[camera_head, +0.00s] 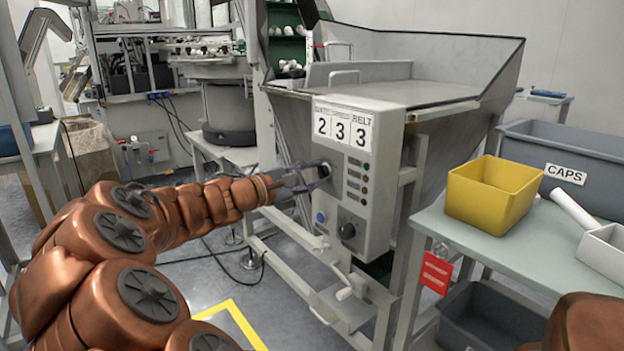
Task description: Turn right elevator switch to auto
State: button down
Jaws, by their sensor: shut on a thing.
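The control box (345,243) is a light grey upright panel on the front of the steel hopper, with a label plate (344,127) reading 2 3 3 at its top. My gripper (327,172) reaches it from the left and is shut at a small control on the upper left of its face. The fingers hide that control, so its position cannot be read. A black rotary knob (347,231) sits lower on the panel, clear of my gripper. Small dark switches or lamps (354,173) run in a column to the right.
Cables lie on the floor.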

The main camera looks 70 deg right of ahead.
jog(key=m+b, duration=0.2)
jog(key=m, duration=0.3)
jog(key=shift+f+m+b, duration=0.1)
jog(key=shift+m+b, duration=0.2)
jog(key=shift+m, duration=0.1)
dwell(0.4)
jog(key=c, duration=0.8)
grip_release()
jog(key=v, duration=1.2)
